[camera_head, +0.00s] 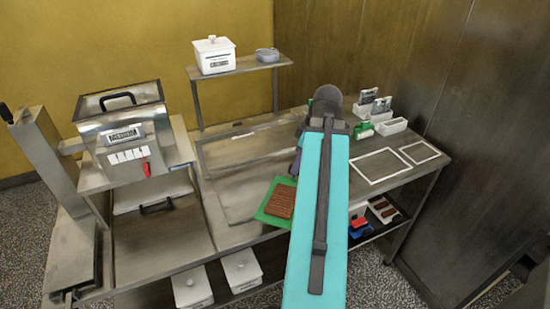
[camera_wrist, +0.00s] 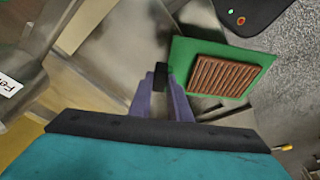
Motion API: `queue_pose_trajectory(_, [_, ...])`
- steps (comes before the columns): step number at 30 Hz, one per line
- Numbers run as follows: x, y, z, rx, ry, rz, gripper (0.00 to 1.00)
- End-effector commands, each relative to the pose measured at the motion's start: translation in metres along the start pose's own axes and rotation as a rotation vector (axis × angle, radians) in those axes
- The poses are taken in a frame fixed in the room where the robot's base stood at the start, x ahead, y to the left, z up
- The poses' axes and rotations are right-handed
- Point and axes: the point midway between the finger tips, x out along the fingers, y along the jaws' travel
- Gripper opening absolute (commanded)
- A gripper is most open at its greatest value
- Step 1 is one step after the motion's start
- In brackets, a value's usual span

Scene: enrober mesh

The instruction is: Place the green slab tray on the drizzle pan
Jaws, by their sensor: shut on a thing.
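The green slab tray (camera_head: 265,216) carries a brown ridged slab (camera_head: 280,202) and appears over the front part of the steel bench in the head view. In the wrist view the tray (camera_wrist: 183,54) lies right of the fingertips, with the slab (camera_wrist: 222,77) on it. My gripper (camera_wrist: 161,80) has its purple fingers closed on a small dark piece at the tray's left side, seemingly its grip. In the head view my arm hides most of the gripper (camera_head: 296,164). I cannot tell for sure which flat steel surface is the drizzle pan.
A steel machine (camera_head: 125,135) with a black handle stands at the left. A raised shelf (camera_head: 240,70) holds a white lidded box (camera_head: 214,55) and a grey dish (camera_head: 267,54). White rectangular outlines (camera_head: 378,166) lie on the right bench. White bins (camera_head: 392,126) stand behind them.

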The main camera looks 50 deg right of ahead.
Motion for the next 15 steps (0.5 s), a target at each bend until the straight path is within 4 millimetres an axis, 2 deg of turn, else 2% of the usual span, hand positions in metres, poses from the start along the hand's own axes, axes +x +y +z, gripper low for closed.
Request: queue_pose_trajectory(15, [0.021,0.053,-0.059,-0.002,0.000,-0.001,0.00])
